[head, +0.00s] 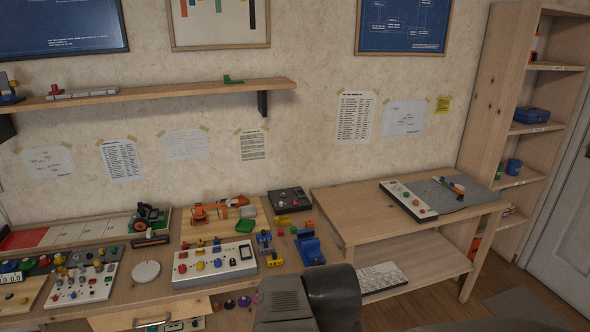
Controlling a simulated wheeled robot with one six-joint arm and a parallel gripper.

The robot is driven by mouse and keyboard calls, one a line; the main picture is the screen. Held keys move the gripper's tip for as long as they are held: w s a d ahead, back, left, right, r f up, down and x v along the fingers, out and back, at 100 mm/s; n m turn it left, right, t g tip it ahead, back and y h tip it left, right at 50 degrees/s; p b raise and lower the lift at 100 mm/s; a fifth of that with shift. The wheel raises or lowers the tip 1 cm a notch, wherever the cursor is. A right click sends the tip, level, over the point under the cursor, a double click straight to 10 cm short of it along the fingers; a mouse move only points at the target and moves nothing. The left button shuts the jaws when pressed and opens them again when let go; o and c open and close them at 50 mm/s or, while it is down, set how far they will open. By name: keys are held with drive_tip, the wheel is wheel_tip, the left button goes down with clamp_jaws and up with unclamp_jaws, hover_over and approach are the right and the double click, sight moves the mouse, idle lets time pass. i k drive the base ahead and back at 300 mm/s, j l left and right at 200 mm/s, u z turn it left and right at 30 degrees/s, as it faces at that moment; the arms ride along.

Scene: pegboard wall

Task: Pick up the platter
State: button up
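A flat, round, off-white disc (146,271) lies on the wooden workbench, between a white panel with coloured knobs on its right and another knobbed panel on its left. It is the thing here that looks most like a platter, though I cannot be sure. Nothing rests on it. My dark grey arm shows at the bottom centre, to the right of the disc and apart from it. My gripper's fingers are not visible.
The white knob panel (214,263) stands close right of the disc. A drawer (150,318) projects below the bench front. Small coloured pieces and toy vehicles crowd the bench. A two-level side table (360,210) stands right, with bare wood on its top.

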sight(146, 271)
drive_tip(key=i+j, duration=0.15)
drive_tip(key=j, duration=0.3)
drive_tip(key=i+j+u, duration=0.15)
drive_tip(key=j, duration=0.3)
drive_tip(key=i+j, duration=0.1)
drive_tip(key=j, duration=0.3)
drive_tip(key=i+j+u, duration=0.15)
drive_tip(key=j, duration=0.3)
drive_tip(key=i+j, duration=0.15)
drive_tip(key=j, duration=0.25)
drive_tip(key=i+j+u, duration=0.15)
drive_tip(key=j, duration=0.25)
